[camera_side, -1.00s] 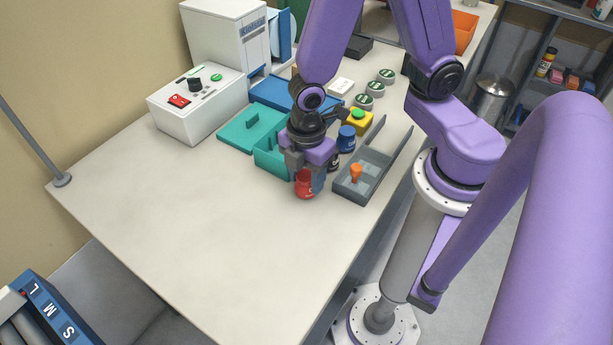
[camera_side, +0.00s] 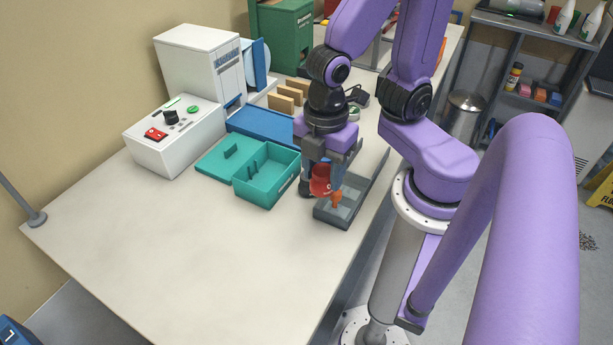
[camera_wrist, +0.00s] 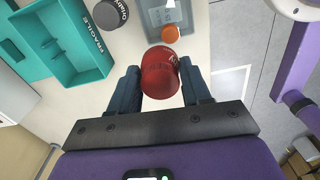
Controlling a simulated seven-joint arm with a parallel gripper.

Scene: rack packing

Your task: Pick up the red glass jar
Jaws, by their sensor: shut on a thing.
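The red glass jar (camera_side: 320,181) is in my gripper (camera_side: 322,172), by the left side of the grey tray in the side view. In the wrist view the jar (camera_wrist: 160,72) sits between the two fingers of my gripper (camera_wrist: 161,84), which are shut on it. It looks raised off the table. Its far side is hidden by a finger in the side view.
A grey tray (camera_side: 330,215) with an orange-topped item (camera_side: 337,199) lies right beside the jar. A dark jar (camera_wrist: 110,14) stands near the teal box (camera_wrist: 63,45) marked FRAGILE. The table's front left (camera_side: 170,240) is clear.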

